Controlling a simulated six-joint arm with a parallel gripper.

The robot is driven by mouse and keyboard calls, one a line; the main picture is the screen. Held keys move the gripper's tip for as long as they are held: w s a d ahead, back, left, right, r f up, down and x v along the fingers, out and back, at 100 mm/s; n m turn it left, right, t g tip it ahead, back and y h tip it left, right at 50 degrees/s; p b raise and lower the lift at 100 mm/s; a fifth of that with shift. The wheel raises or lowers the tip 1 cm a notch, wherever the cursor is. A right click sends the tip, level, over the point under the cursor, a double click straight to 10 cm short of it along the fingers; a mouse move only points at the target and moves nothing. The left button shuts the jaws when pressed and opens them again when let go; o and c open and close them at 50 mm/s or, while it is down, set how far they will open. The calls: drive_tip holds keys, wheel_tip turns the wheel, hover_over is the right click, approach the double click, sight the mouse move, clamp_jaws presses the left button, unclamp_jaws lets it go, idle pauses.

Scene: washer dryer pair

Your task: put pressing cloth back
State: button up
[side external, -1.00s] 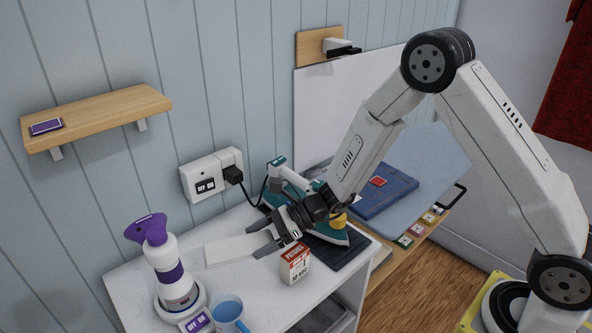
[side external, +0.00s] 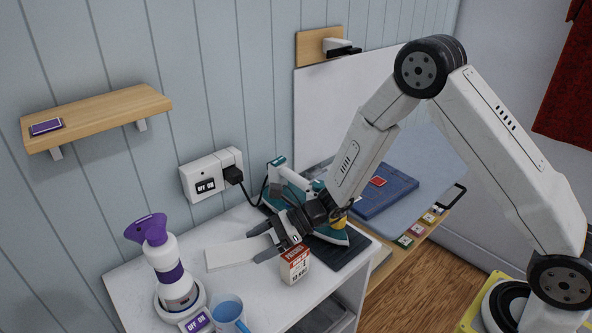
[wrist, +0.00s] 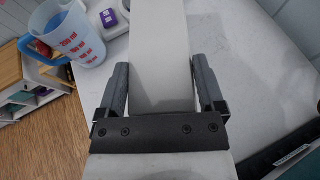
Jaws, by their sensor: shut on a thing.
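The pressing cloth (side external: 232,254) is a plain white, flat strip over the left part of the white countertop. It runs straight out between the fingers of my gripper (side external: 264,243), which is shut on its near end. In the wrist view the cloth (wrist: 160,50) fills the space between the two grey fingers of my gripper (wrist: 159,80). I cannot tell whether its far end touches the counter.
A small white-and-red box (side external: 295,265) stands just in front.

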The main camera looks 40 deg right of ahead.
drive_tip(key=o, duration=1)
drive_tip(key=shift+f, duration=0.1)
drive_tip(key=shift+c, duration=0.2)
drive_tip(key=shift+r, duration=0.65)
drive_tip(key=v, duration=1.2)
drive_tip(key=shift+s, duration=0.1)
drive_tip(key=s+f+n+g+h, duration=0.2)
drive_tip(key=s+n+g+h, duration=0.3)
drive_tip(key=s+n, duration=0.45)
drive_tip(key=s+d+r+n+t+h, duration=0.2)
drive_tip(key=d+n+h, duration=0.4)
drive_tip(key=n, duration=0.7)
drive_tip(key=shift+s+d+r+t+h, duration=0.2)
drive_tip(key=shift+s+d+t+h, duration=0.15)
drive_tip(key=shift+s+h, duration=0.4)
